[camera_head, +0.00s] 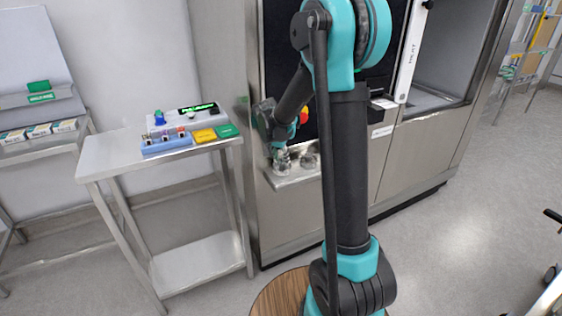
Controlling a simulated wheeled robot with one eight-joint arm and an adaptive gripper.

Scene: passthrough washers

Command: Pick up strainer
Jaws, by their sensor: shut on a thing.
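My gripper (277,146) is at the small metal ledge (292,179) on the front of the steel washer, left of my arm's dark column. It points down and is shut on a small shiny metal piece, which looks like the strainer (282,163). The piece is at or just above the ledge; I cannot tell whether it touches. A second small metallic piece (309,161) sits on the ledge just to the right, partly beside my arm. The fingertips are small and hard to make out.
A steel side table (112,151) on the left holds a blue rack (166,144), a small device with a green display (187,117), and yellow (204,136) and green (228,131) blocks. The washer (416,160) stands close behind my arm. Open floor (470,215) lies to the right.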

